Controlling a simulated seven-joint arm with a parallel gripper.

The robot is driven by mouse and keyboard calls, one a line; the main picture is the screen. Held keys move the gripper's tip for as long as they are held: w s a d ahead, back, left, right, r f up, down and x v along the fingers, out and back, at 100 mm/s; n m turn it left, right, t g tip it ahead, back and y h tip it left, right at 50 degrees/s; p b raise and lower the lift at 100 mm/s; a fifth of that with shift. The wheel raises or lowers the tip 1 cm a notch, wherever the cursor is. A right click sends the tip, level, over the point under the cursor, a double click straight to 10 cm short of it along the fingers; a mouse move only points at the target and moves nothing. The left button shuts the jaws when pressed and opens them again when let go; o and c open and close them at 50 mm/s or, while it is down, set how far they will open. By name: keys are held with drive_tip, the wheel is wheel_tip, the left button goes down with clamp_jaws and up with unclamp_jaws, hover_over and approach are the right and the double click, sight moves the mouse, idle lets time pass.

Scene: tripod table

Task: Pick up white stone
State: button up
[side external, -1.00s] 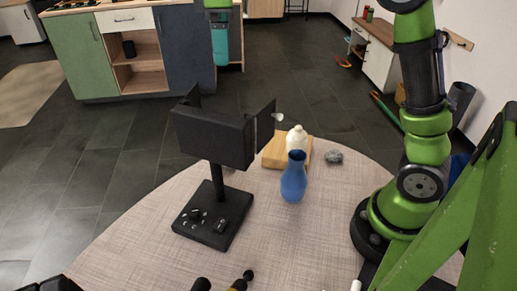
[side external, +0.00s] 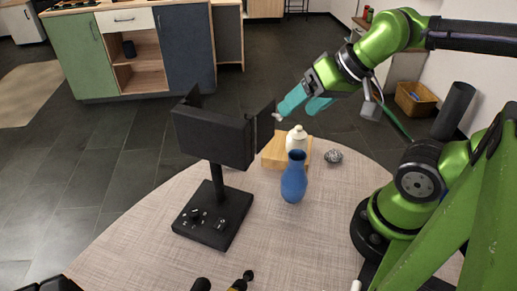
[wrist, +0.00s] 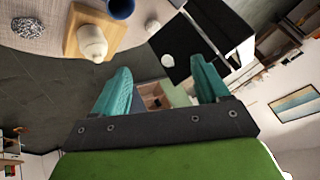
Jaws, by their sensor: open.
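In the wrist view a small whitish stone-like thing (wrist: 152,26) lies on the table beside the wooden board. A second pale oval (wrist: 168,60) shows against the black panel, and a small pale thing (side external: 278,117) shows at the panel's edge in the side view. I cannot tell for certain which is the white stone. A grey speckled stone (side external: 333,156) lies right of the board; it also shows in the wrist view (wrist: 28,27). My gripper (side external: 298,110) is open and empty, raised near the table's far edge, with teal fingers apart in the wrist view (wrist: 160,80).
A white bottle (side external: 296,138) stands on the wooden board (side external: 273,153). A blue vase (side external: 293,181) stands in front. A black panelled stand (side external: 212,135) rises left of them and hides some table behind it. The front of the table (side external: 290,240) has clear room.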

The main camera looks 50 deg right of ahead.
drive_tip(key=shift+r, duration=0.1)
wheel_tip(320, 180, up, 5)
drive_tip(key=w+n+g, duration=0.3)
drive_tip(key=w+n, duration=0.6)
drive_tip(key=w, duration=0.7)
drive_tip(key=w+f, duration=0.1)
drive_tip(key=f, duration=0.8)
drive_tip(key=w+a+f, duration=0.1)
drive_tip(key=f, duration=0.9)
drive_tip(key=w+f, duration=0.1)
drive_tip(key=f, duration=0.9)
drive_tip(key=shift+a+f, duration=0.15)
drive_tip(key=shift+a, duration=0.15)
drive_tip(key=shift+c, duration=0.2)
drive_tip(key=c, duration=1.1)
